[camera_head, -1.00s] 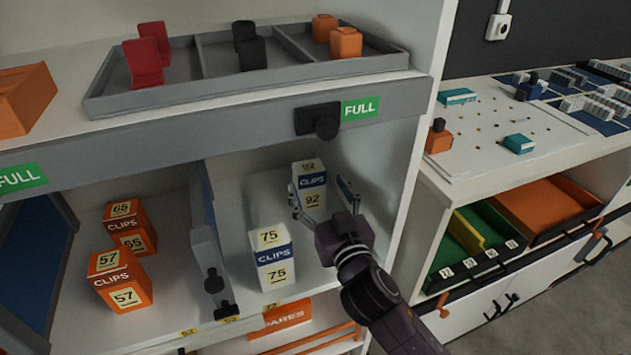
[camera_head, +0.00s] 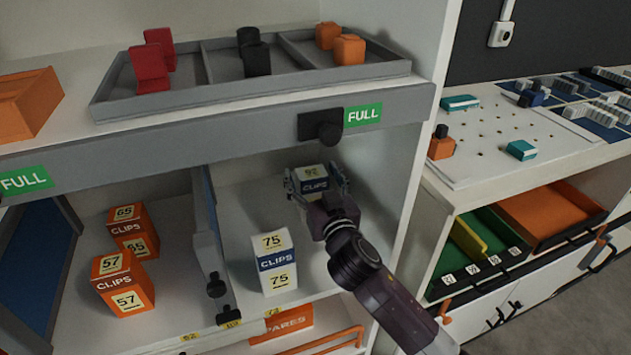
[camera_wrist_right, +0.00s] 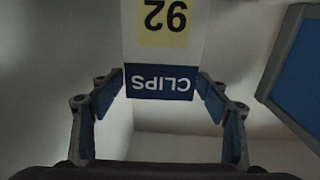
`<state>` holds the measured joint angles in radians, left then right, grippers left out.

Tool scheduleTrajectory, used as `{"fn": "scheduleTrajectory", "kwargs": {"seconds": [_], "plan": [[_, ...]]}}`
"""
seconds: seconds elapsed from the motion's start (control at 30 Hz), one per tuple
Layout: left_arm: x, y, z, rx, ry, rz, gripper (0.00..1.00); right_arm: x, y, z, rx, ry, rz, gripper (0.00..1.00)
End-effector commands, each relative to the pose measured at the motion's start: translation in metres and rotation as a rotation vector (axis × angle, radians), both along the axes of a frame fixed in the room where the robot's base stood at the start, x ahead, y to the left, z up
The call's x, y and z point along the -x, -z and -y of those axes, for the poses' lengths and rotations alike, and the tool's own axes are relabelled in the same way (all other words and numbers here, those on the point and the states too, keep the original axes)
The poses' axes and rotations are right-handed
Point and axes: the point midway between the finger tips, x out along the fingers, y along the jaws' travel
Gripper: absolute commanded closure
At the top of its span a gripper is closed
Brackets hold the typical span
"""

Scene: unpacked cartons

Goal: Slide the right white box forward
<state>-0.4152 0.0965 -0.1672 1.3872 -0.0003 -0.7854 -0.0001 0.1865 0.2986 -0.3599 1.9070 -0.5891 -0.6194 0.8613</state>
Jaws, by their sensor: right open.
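The right white box (camera_head: 312,180), with a blue CLIPS band and the number 92, stands at the back of the right lower shelf bay. My right gripper (camera_head: 317,184) is open, with its fingers on either side of this box. In the right wrist view the box (camera_wrist_right: 164,50) appears upside down between the two open blue-padded fingers (camera_wrist_right: 163,92). I cannot tell whether the pads touch it. The other white box (camera_head: 273,262), marked 75, stands nearer the shelf front, to the left. My left gripper is not in view.
A grey divider (camera_head: 210,250) stands left of the white boxes, and the white cabinet wall (camera_head: 395,190) is on the right. Orange boxes (camera_head: 122,285) stand in the left bay. A grey shelf edge (camera_head: 230,125) with a black knob (camera_head: 328,132) lies overhead.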

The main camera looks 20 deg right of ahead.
Motion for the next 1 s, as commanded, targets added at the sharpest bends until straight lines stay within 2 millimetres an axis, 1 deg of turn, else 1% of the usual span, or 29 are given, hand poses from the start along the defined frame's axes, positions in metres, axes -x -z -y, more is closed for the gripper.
{"fn": "scheduleTrajectory", "kwargs": {"seconds": [0.3, 0.37, 0.77, 0.8, 1.0], "plan": [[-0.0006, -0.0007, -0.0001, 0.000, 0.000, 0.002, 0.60, -0.0022, -0.0001, 0.0002, 0.000, 0.000, 0.000, 0.30], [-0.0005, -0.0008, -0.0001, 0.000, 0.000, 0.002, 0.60, -0.0022, -0.0001, 0.0002, 0.000, 0.000, 0.000, 0.36], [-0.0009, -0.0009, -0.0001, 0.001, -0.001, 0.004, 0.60, -0.0020, -0.0001, 0.0002, 0.000, 0.000, 0.000, 0.80], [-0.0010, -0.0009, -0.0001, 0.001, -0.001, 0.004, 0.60, -0.0020, -0.0001, 0.0002, 0.000, 0.000, 0.000, 0.82], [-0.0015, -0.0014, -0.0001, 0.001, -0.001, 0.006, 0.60, -0.0031, 0.0002, 0.0007, 0.000, -0.001, -0.001, 0.82]]}}
